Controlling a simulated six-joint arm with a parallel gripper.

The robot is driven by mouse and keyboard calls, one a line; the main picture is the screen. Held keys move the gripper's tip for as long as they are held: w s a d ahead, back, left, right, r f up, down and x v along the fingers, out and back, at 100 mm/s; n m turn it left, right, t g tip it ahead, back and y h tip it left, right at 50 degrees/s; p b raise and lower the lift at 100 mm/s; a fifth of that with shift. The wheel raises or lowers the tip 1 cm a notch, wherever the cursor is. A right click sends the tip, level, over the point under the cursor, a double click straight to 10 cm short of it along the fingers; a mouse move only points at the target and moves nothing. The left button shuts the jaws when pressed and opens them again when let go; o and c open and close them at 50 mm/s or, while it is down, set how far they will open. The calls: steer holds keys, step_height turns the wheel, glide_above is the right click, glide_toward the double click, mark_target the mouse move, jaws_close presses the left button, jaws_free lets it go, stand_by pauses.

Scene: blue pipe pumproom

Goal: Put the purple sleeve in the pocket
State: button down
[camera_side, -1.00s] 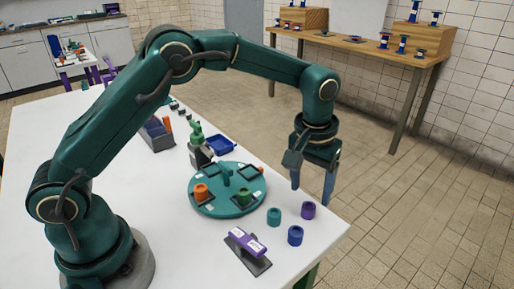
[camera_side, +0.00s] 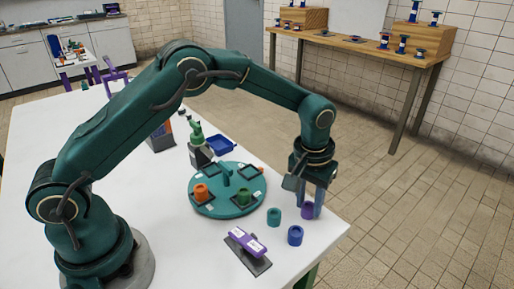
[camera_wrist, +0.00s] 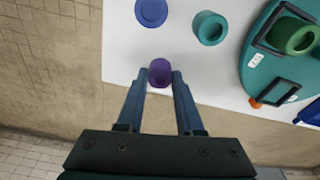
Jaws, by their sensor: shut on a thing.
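The purple sleeve (camera_side: 308,210) stands near the table's right edge; it also shows in the wrist view (camera_wrist: 160,73). My gripper (camera_wrist: 160,78) is shut on it, with one blue-grey finger on each side. In the side view my gripper (camera_side: 311,207) points down, and the fingers partly cover the sleeve. The round teal turntable (camera_side: 225,207) carries several square dark-rimmed pockets. An orange sleeve (camera_side: 201,193) and a green sleeve (camera_side: 243,196) stand in two of them. An empty-looking pocket (camera_wrist: 280,97) faces the gripper in the wrist view.
A teal sleeve (camera_side: 274,217) and a blue sleeve (camera_side: 295,235) stand loose close to the purple one. A purple-topped device (camera_side: 247,243) lies at the table's front. A blue tray (camera_side: 220,143) and a green-topped grey block (camera_side: 199,148) stand behind the turntable.

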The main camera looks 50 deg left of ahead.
mark_target(305, 204)
steer(key=shift+r, duration=0.15)
steer(key=shift+r, duration=0.6)
steer(key=r, duration=0.1)
steer(key=a+r, duration=0.1)
steer(key=r, duration=0.1)
steer(key=shift+r, duration=0.15)
steer(key=s+a+r, duration=0.1)
steer(key=a+r, duration=0.3)
steer(key=a, duration=0.4)
steer(key=s+a+r, duration=0.2)
steer(key=a+r, duration=0.1)
steer(key=a, duration=0.5)
steer(key=f, duration=0.5)
steer(key=shift+w, duration=0.2)
steer(key=shift+f, duration=2.2)
